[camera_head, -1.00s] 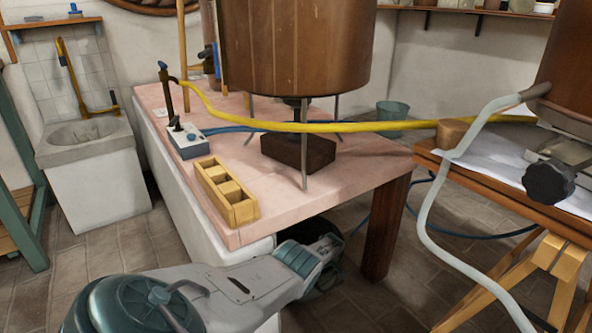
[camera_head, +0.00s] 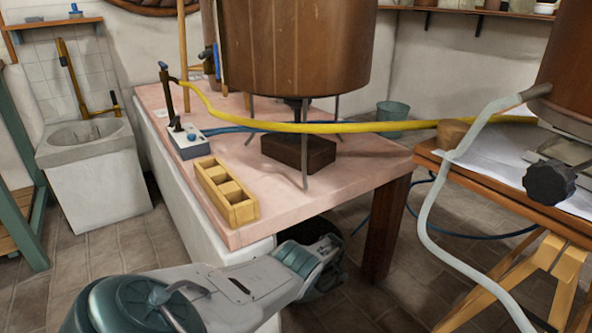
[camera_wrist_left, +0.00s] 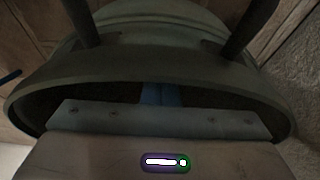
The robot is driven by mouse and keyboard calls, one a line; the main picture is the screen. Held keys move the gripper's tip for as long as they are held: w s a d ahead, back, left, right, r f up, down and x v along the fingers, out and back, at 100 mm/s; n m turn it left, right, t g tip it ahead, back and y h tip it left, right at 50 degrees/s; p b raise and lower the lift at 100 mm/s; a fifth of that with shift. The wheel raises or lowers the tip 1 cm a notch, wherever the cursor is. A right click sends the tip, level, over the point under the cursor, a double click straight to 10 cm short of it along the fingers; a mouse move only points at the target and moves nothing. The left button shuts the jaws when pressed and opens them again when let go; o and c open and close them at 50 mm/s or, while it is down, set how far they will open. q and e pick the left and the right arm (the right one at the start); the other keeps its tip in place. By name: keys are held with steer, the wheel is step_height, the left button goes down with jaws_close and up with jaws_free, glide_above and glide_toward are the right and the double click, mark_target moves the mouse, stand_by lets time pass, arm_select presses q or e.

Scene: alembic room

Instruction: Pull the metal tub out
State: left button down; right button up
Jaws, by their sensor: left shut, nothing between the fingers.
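In the left wrist view, a grey-green rounded rim and wall, apparently the metal tub (camera_wrist_left: 150,45), fill most of the picture around a dark hollow. In the head view only a dark curved part of it (camera_head: 308,231) shows under the near edge of the pink table; the rest is hidden. My left gripper (camera_head: 328,264) reaches low beside that part, below the tabletop. Its bluish fingers (camera_wrist_left: 160,94) are shut with nothing held, in front of the dark hollow. Contact with the tub cannot be told. My right gripper is not in view.
The pink-topped table (camera_head: 290,205) carries a wooden box (camera_head: 226,192), a dark block (camera_head: 298,153) and a large copper vessel (camera_head: 297,45). Its dark leg (camera_head: 387,228) stands right of my gripper. A wooden trestle (camera_head: 550,255) and pale hose (camera_head: 430,252) are farther right.

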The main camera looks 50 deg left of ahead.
mark_target(325, 281)
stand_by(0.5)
arm_select(q)
steer(key=shift+s+d+r+p, duration=0.1)
steer(key=shift+s+d+p, duration=0.05)
steer(key=shift+d+p, duration=0.95)
steer(key=shift+s+d+p, duration=0.15)
steer(key=shift+d+p, duration=0.55)
steer(key=shift+d, duration=1.25)
steer(key=shift+d, duration=0.15)
steer(key=shift+s+d+p, duration=0.2)
steer(key=shift+d+p, duration=0.45)
steer(key=shift+d, duration=0.35)
steer(key=shift+s+d+p, duration=0.15)
steer(key=shift+d+p, duration=0.5)
steer(key=shift+d, duration=0.35)
steer(key=shift+d+p, duration=0.3)
steer(key=shift+d, duration=0.6)
steer(key=shift+s+d, duration=0.1)
